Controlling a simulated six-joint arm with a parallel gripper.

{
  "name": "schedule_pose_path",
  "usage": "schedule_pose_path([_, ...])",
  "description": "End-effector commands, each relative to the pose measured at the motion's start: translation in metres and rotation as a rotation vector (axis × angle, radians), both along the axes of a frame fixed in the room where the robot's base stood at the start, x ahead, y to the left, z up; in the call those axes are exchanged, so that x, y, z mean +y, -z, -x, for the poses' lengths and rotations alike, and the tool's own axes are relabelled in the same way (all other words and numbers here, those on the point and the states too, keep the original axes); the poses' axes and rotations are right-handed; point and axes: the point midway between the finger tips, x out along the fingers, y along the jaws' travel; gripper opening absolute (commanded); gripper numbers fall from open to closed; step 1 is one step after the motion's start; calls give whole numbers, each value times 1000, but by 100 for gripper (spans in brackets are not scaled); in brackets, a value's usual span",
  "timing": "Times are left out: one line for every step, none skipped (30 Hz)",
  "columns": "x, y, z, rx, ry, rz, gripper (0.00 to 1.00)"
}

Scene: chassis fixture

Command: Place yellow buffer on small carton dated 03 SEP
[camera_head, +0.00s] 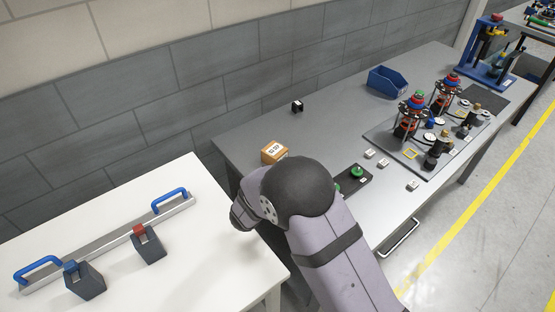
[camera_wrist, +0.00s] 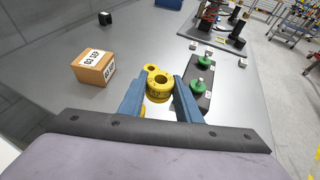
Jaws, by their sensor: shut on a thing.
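The small carton (camera_wrist: 101,76) is a brown box with a white label reading 03 SEP in the wrist view, left of my gripper. It also shows in the head view (camera_head: 274,153) on the grey bench near its left end. My gripper (camera_wrist: 160,84), with blue fingers, is shut on the yellow buffer (camera_wrist: 158,94), a round yellow part with a hole in its top and a smaller ring behind it. The buffer is apart from the carton, to its right. In the head view my own arm hides the gripper and buffer.
A dark plate with green-topped parts (camera_wrist: 202,62) lies right of the buffer. A small black block (camera_head: 297,106) and a blue bin (camera_head: 387,81) stand farther back. An assembly board (camera_head: 378,137) fills the bench's right. Bench around the carton is clear.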

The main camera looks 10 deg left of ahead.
Motion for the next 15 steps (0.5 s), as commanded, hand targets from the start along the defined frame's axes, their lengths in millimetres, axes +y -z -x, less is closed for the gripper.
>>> schedule_pose_path([11, 4, -20, -11, -32, -8, 9])
schedule_pose_path([17, 0, -32, -11, -54, -9, 9])
schedule_pose_path([26, -5, -46, -12, -86, -8, 9])
schedule_pose_path([32, -10, -56, -12, -110, -9, 9])
schedule_pose_path([37, -15, -66, -12, -134, -9, 9])
schedule_pose_path([43, -23, -78, -12, -164, -9, 9])
schedule_pose_path([47, -29, -87, -12, -185, -8, 9])
schedule_pose_path([51, -35, -95, -11, -207, -8, 9])
schedule_pose_path([56, -43, -104, -11, -231, -7, 9])
schedule_pose_path([58, -48, -109, -10, -246, -7, 9])
schedule_pose_path([60, -53, -114, -9, -260, -7, 9])
schedule_pose_path([63, -58, -119, -7, -276, -4, 9])
schedule_pose_path([65, -62, -123, -7, -287, -5, 9])
schedule_pose_path([66, -65, -126, -6, -295, -4, 9])
schedule_pose_path([67, -69, -128, -5, -304, -3, 9])
